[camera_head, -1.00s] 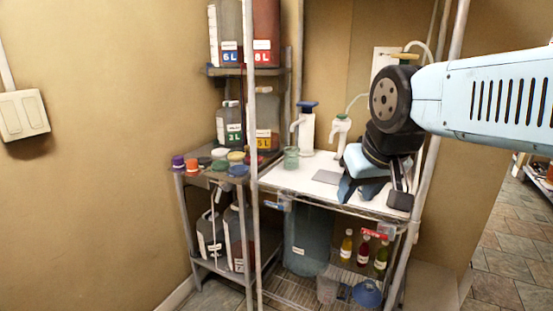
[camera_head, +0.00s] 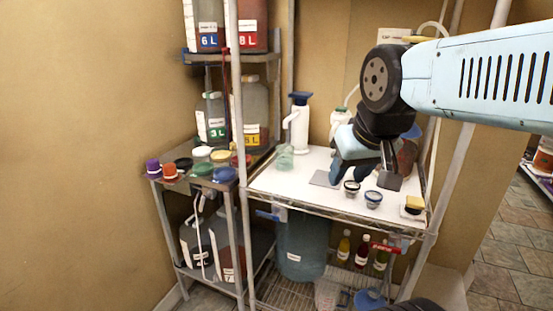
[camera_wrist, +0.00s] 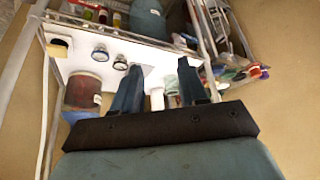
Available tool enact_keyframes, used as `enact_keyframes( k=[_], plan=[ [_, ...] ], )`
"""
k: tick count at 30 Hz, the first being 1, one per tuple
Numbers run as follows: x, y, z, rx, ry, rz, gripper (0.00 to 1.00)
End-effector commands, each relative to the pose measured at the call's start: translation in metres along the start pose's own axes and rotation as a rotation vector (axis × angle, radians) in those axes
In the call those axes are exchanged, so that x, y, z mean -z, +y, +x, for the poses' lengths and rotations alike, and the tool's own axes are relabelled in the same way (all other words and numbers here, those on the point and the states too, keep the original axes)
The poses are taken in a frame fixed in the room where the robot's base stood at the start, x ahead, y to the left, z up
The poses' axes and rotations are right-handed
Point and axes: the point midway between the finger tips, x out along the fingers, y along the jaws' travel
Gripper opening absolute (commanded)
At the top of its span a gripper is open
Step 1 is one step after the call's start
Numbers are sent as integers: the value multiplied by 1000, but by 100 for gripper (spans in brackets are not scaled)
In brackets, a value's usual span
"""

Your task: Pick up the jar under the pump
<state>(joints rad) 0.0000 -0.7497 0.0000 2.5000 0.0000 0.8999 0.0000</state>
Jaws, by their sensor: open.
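A small greenish clear jar (camera_head: 285,157) stands on the white shelf top (camera_head: 268,185), under the spout of a white pump dispenser with a blue top (camera_head: 299,128). My gripper (camera_head: 364,178) is open and empty above the shelf, to the right of the jar and apart from it. In the wrist view, my two dark fingers (camera_wrist: 159,68) are spread. A pale green shape that looks like the jar (camera_wrist: 171,86) shows between them, beside a white shape that looks like the pump (camera_wrist: 157,98). Their lower parts are hidden by my gripper.
Two small dark-lidded jars (camera_head: 352,188) (camera_head: 373,198) and a yellow sponge (camera_head: 414,203) are on the shelf. A second pump (camera_head: 341,120) is partly behind my arm. A metal post (camera_head: 241,150) rises left of the jar. Coloured lids (camera_head: 201,170) lie on the left rack.

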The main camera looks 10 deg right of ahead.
Motion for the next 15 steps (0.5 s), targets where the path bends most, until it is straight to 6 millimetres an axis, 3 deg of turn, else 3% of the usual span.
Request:
enact_keyframes(
  k=[7, 11, 15],
  plan=[
    [0, 0, 0, 0, 0, 0, 43],
    [3, -1, 2, 0, 5, 14, 55],
    [24, -3, 17, 2, 40, 102, 68]
  ],
)
